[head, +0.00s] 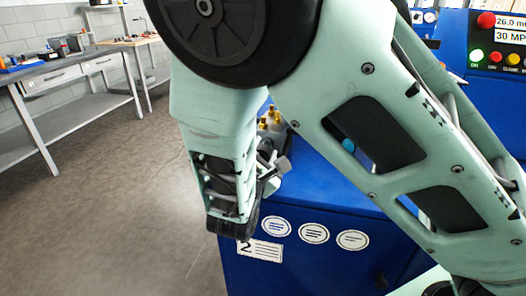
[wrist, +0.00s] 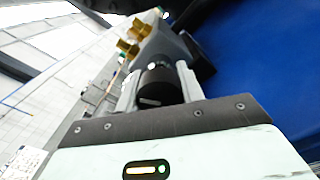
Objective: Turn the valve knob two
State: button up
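In the wrist view a black round knob (wrist: 158,84) with a pale mark sits on a dark grey valve body (wrist: 168,48) with brass fittings (wrist: 128,49). My gripper (wrist: 157,92) has one pale finger on each side of the knob; whether they press on it I cannot tell. In the head view my gripper (head: 272,170) is at the left edge of the blue machine (head: 320,185), just below the brass fittings (head: 270,119). The knob is hidden there behind my arm. A label with a 2 (head: 260,250) is on the machine's front.
A control panel (head: 500,45) with a red button and lit displays is at the upper right. Grey workbenches (head: 65,75) stand along the left wall. The floor (head: 120,200) left of the machine is clear. My arm covers much of the machine's top.

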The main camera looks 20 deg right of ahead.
jog(key=shift+p, duration=0.3)
jog(key=shift+r+n+p, duration=0.2)
jog(key=shift+n+p, duration=0.75)
jog(key=shift+n, duration=0.05)
jog(key=n+p, duration=0.2)
jog(key=shift+n+p, duration=0.3)
jog(key=shift+p, duration=0.05)
jog(key=n+p, duration=0.3)
jog(key=shift+s, duration=0.1)
jog(key=shift+f+n+p, duration=0.15)
jog(key=shift+n+p, duration=0.65)
jog(key=shift+p, duration=0.05)
jog(key=shift+f, duration=0.1)
jog(key=o, duration=1)
